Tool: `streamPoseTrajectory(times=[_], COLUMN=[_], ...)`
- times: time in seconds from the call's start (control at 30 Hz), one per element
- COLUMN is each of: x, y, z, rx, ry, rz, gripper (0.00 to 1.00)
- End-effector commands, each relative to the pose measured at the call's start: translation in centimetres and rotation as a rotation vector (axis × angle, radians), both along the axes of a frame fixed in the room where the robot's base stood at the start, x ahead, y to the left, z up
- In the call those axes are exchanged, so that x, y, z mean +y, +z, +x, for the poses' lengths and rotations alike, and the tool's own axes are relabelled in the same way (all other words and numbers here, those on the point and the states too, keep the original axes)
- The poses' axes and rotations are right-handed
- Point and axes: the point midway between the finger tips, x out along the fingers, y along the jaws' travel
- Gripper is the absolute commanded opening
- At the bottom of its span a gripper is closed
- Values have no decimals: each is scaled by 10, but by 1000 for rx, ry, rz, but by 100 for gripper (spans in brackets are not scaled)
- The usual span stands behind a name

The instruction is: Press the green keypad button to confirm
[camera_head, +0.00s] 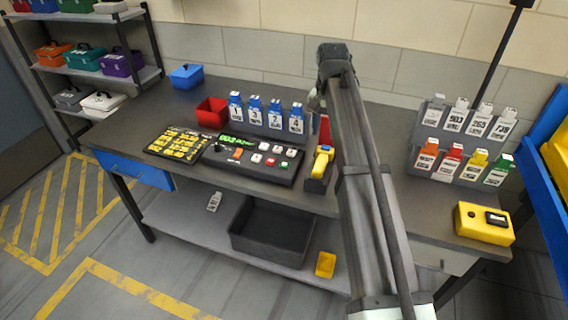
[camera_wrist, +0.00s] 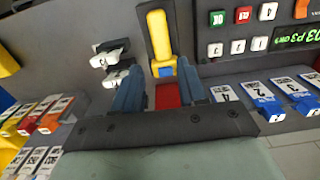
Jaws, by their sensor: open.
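The green button (camera_head: 284,165) is at the lower right of the keypad on the dark control panel (camera_head: 225,160), beside a red button (camera_head: 270,162). In the wrist view the green button (camera_wrist: 217,18) is at the top right, apart from my gripper (camera_wrist: 162,88). My gripper is open, its two blue-grey fingers pointing toward a yellow handheld device (camera_wrist: 158,38); no button is touched. In the head view my arm hides most of the gripper. The panel's green display (camera_head: 238,141) is lit.
The yellow device (camera_head: 321,160) stands in a dark holder right of the panel. Blue-topped numbered tags (camera_head: 255,115) stand behind the panel, with a red bin (camera_head: 211,112) to their left. A yellow box (camera_head: 484,224) and coloured tags (camera_head: 450,160) are at the right.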

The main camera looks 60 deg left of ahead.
Motion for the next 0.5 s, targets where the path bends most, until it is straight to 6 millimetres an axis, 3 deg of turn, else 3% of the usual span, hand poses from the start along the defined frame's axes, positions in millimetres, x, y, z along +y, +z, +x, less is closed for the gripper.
streamPoseTrajectory(times=[0.07, 0.4, 0.5], x=[0, 0, 0], y=[0, 0, 0], z=[0, 0, 0], rx=[0, 0, 0], ry=[0, 0, 0], rz=[0, 0, 0], gripper=[33, 1, 0])
